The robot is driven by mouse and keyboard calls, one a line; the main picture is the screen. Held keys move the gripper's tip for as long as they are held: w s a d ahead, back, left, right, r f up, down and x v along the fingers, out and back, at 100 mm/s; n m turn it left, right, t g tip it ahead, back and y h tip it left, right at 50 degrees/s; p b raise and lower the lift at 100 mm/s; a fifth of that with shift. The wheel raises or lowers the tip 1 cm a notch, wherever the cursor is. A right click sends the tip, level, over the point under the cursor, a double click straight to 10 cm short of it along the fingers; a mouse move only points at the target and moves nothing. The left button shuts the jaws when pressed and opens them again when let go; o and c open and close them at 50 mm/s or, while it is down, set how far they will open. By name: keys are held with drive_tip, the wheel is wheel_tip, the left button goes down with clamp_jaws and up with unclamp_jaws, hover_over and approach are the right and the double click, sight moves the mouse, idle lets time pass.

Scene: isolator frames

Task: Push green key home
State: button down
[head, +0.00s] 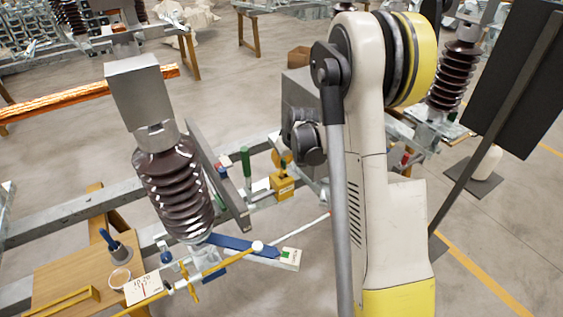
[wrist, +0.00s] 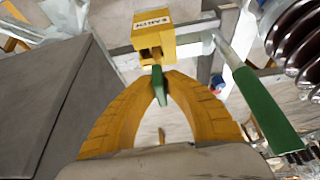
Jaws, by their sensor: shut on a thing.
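The green key (wrist: 158,88) sits between the tips of my gripper's two yellow fingers (wrist: 160,80) in the wrist view. The fingers are shut on it. Its far end is at the front of a yellow lock box (wrist: 153,32) with a white label, in line with the brown fitting (wrist: 150,55) below it. How deep the key sits cannot be told. In the head view the yellow box (head: 283,188) is on the steel frame, with my gripper (head: 282,160) just above it. The key cannot be made out there.
A green-handled lever (wrist: 266,112) stands close to the right of my gripper; its handle also shows in the head view (head: 246,165). A large grey panel (wrist: 50,105) is close on the left. A ribbed brown insulator (head: 175,190) stands left of the box on the frame.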

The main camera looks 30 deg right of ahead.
sight(282, 171)
drive_tip(key=shift+f+b, duration=1.75)
drive_tip(key=shift+f, duration=0.3)
drive_tip(key=c, duration=1.4)
unclamp_jaws()
drive_tip(key=shift+c, duration=0.2)
drive_tip(key=v, duration=1.2)
